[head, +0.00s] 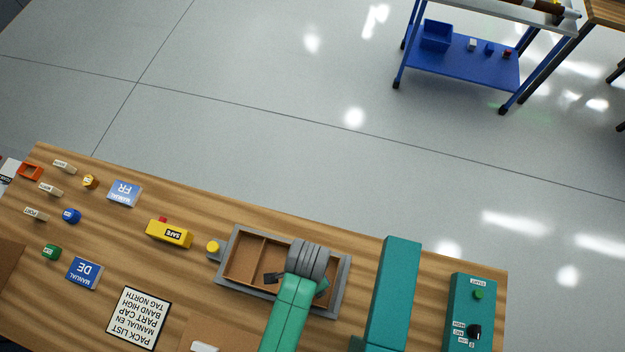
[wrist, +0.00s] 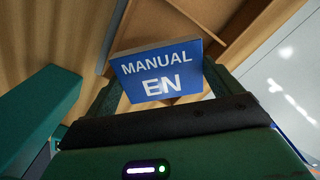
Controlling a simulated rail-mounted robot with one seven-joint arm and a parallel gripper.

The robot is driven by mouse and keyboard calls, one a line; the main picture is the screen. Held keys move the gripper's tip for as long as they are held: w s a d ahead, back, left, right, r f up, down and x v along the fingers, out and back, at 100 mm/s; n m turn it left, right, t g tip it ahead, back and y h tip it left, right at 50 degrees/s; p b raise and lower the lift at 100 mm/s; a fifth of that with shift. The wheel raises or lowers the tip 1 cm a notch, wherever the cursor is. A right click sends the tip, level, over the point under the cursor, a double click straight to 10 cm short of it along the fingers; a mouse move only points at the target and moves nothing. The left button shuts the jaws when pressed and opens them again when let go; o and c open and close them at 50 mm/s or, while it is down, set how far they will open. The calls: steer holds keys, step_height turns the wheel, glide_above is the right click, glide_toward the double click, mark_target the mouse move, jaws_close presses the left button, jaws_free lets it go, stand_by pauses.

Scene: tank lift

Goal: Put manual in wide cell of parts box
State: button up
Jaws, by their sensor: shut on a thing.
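The blue manual marked EN (wrist: 158,72) is between the fingers of my gripper (wrist: 165,82) in the wrist view, its label facing the camera. My gripper is shut on it. The grey parts box (head: 232,280) lies on the wooden bench in the head view, with a brown inside split by a divider into a narrow left cell and a wide right cell (head: 283,257). My wrist is over the wide cell and hides part of it and the manual. The box's brown walls (wrist: 235,28) show behind the manual in the wrist view; its height above the floor is unclear.
Left of the box are a yellow SAFE unit (head: 170,233), an FR manual (head: 124,192), a DE manual (head: 84,272), a pack list (head: 138,317) and several small parts. A tall teal block (head: 395,290) and a control box (head: 473,300) stand right.

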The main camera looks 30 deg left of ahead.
steer(key=shift+f, duration=3.15)
steer(key=shift+f, duration=0.1)
steer(key=o, duration=0.8)
steer(key=shift+c, duration=0.2)
step_height(320, 180, up, 12)
steer(key=shift+r+p, duration=0.15)
steer(key=shift+p, duration=0.2)
steer(key=shift+w, duration=0.1)
